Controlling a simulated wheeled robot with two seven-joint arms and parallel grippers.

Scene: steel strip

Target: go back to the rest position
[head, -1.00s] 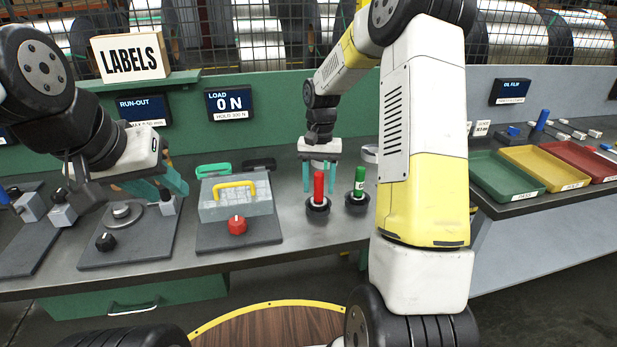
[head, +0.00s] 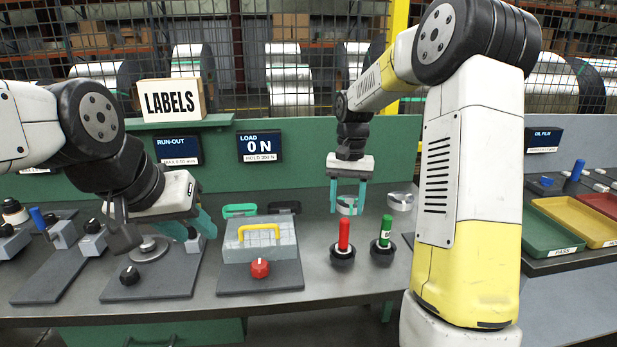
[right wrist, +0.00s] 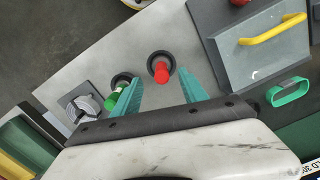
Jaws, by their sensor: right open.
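My right gripper (head: 348,196) hangs above the bench, pointing down, behind the red and green markers in the head view. Its teal fingers are apart and empty; they also show in the right wrist view (right wrist: 163,98). The red marker (head: 343,235) stands upright in a black round holder. The green marker (head: 386,230) stands in a similar holder to its right. In the right wrist view the red marker (right wrist: 161,72) shows beyond the space between the fingers. My left gripper (head: 202,228) is over the run-out fixture at left; its teal fingers are partly hidden, so its opening is unclear.
A grey block with a yellow handle (head: 259,231) and a red knob (head: 260,268) sits mid-bench. The LABELS box (head: 172,99) stands on the back ledge. Green (head: 552,246) and yellow (head: 580,219) trays lie at right. The bench (head: 310,290) has clear front space.

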